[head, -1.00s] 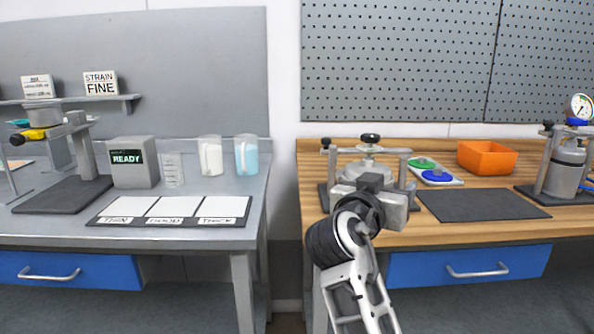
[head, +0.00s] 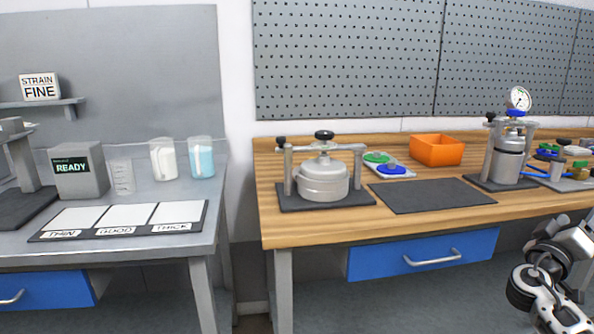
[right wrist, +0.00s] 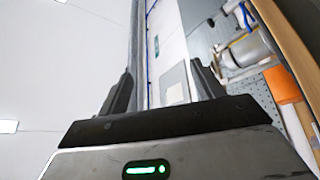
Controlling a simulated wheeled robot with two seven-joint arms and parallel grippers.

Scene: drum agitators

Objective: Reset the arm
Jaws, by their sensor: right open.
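My right arm comes in at the lower right of the head view, in front of the wooden bench and apart from everything on it. My right gripper (right wrist: 162,88) shows in the right wrist view with its two dark fingers spread and nothing between them. In the head view its fingertips are not clearly seen. My left arm and gripper are not in view.
On the wooden bench (head: 310,226) stand a silver lidded pot (head: 323,182) in a clamp frame, a dark mat (head: 430,195), an orange bin (head: 437,149) and a pressure vessel with a gauge (head: 520,99). A grey bench (head: 120,249) is at the left.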

